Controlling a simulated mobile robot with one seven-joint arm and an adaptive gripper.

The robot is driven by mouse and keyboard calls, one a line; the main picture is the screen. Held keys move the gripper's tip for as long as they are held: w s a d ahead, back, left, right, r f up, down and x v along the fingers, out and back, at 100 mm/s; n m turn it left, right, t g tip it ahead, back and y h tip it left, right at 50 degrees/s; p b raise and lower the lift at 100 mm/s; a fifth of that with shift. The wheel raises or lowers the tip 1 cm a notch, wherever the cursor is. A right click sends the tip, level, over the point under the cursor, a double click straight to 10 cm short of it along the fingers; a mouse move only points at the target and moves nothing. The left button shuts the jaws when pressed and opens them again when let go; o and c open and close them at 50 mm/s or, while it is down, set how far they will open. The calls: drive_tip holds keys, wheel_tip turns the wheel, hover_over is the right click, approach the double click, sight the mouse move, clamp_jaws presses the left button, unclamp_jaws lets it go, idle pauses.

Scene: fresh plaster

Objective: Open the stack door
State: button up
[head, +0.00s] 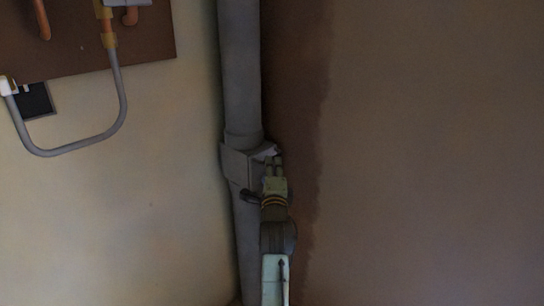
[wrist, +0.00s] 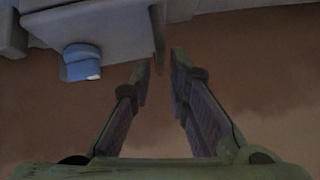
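The grey stack (head: 240,75) is a vertical pipe running down the wall in the head view. Its boxy section with the door (head: 237,162) sits at mid-height, and the door looks shut, though my arm hides part of it. In the wrist view a flat grey panel (wrist: 105,22) of this section fills the upper left, with a blue rounded knob or latch (wrist: 81,62) under it. My gripper (head: 273,160) is at the right side of the boxy section. In the wrist view my gripper (wrist: 162,62) is open, with a gap between its fingertips near the panel's right edge. I cannot tell whether they touch it.
A brown board (head: 85,40) with orange and grey pipes is on the wall at upper left. A curved grey pipe (head: 75,150) hangs below it, near a small dark panel (head: 36,101). The brown wall (head: 430,150) to the right is bare.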

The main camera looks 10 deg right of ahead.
drive_tip(key=shift+p+x, duration=0.3)
drive_tip(key=shift+x, duration=1.9)
clamp_jaws()
